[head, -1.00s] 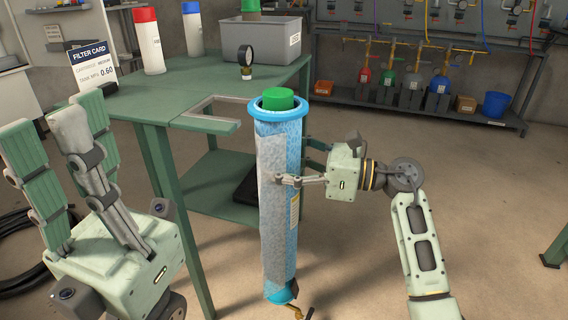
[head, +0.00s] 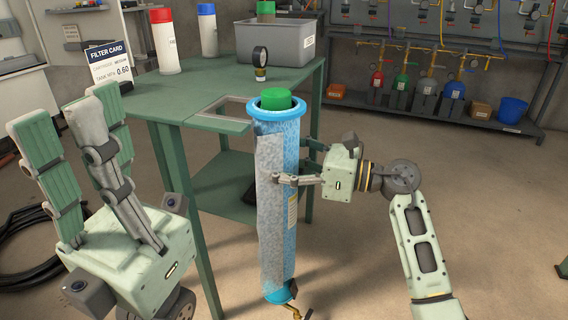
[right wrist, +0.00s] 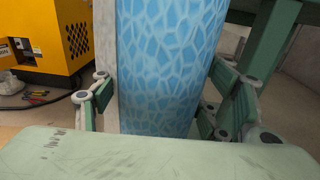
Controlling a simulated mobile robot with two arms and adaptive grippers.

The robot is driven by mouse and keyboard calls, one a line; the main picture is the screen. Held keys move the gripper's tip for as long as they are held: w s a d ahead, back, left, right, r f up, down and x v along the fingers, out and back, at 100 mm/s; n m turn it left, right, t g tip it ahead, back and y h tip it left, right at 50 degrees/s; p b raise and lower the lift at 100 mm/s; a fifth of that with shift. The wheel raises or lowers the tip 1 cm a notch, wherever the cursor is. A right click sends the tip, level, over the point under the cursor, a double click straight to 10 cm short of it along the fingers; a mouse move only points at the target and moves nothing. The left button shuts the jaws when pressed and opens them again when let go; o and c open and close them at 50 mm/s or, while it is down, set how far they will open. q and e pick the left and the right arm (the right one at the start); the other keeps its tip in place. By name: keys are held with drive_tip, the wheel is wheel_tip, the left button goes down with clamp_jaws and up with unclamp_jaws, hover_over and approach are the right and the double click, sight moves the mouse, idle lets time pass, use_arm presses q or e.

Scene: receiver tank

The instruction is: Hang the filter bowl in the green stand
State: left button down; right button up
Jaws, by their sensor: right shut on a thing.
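The filter bowl (head: 268,215) is a tall blue cylinder with a grey strip, a wide blue collar (head: 279,112) and a green top (head: 276,99). It is nearly upright in front of the green stand (head: 165,95). The stand has a square, fork-like bracket (head: 222,122) at its near edge, just left of the collar in the picture. The collar is not in the bracket. My right gripper (head: 290,165) is shut on the bowl's upper half from the right. Its fingers also flank the bowl (right wrist: 165,70) in the right wrist view. My left gripper (head: 72,120) is open, empty, fingers up.
On the stand are a filter card (head: 108,65), a red-capped bottle (head: 165,45), a blue-capped bottle (head: 208,35), a gauge (head: 260,62) and a grey bin (head: 272,42). A bent metal handle (head: 297,313) shows by the bowl's lower end.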

drive_tip(key=shift+w+a+r, duration=0.15)
drive_tip(key=shift+a+r, duration=0.3)
idle(0.4)
drive_tip(key=shift+x, duration=1.7)
drive_tip(key=shift+w+a+b, duration=0.2)
drive_tip(key=shift+a+b, duration=0.1)
drive_tip(key=shift+b+x, duration=0.3)
drive_tip(key=shift+x, duration=1.25)
drive_tip(key=shift+w+a, duration=0.15)
drive_tip(key=shift+w, duration=0.05)
drive_tip(key=shift+f+b, duration=0.3)
drive_tip(key=shift+f, duration=0.05)
idle(0.5)
